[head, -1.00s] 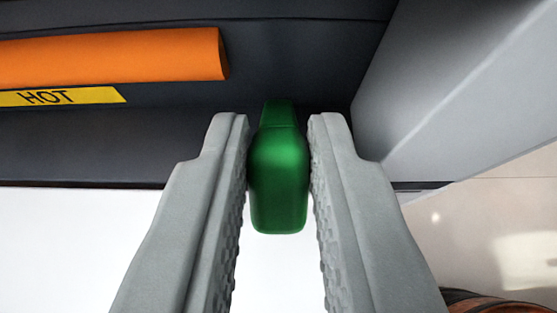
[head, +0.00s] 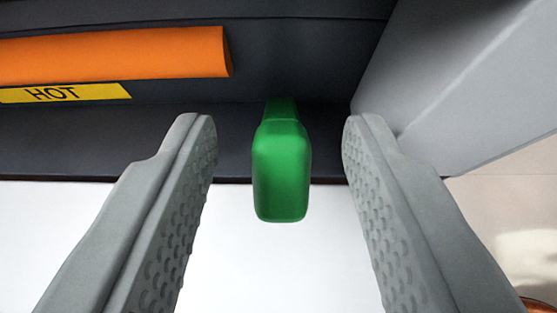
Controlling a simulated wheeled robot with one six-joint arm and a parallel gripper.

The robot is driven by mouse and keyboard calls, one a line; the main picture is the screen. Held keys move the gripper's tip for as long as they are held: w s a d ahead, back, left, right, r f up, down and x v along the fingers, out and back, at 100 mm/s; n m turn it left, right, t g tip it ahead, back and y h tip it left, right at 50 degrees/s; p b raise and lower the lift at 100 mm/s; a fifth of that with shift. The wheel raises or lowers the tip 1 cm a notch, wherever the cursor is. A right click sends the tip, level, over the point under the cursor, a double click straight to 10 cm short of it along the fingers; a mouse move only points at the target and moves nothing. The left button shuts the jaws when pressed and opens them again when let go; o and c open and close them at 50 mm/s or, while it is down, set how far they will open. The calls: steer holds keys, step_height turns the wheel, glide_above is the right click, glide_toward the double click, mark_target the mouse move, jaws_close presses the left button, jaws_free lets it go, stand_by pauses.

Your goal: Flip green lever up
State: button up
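The green lever (head: 282,172) stands out from the dark panel in the middle of the head view. Its narrower neck meets the panel at the top, and its wide end points toward me and down in the picture. My gripper (head: 280,137) is open, with one grey finger on each side of the lever. There is a clear gap between the lever and both fingers, so nothing is held.
An orange bar (head: 115,54) and a yellow label reading HOT (head: 66,93) are on the dark panel (head: 310,60) at upper left. A grey wall (head: 470,80) stands close on the right. A white surface (head: 270,265) lies below the panel.

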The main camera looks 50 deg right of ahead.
steer(key=v, duration=1.7)
steer(key=shift+d+r, duration=0.1)
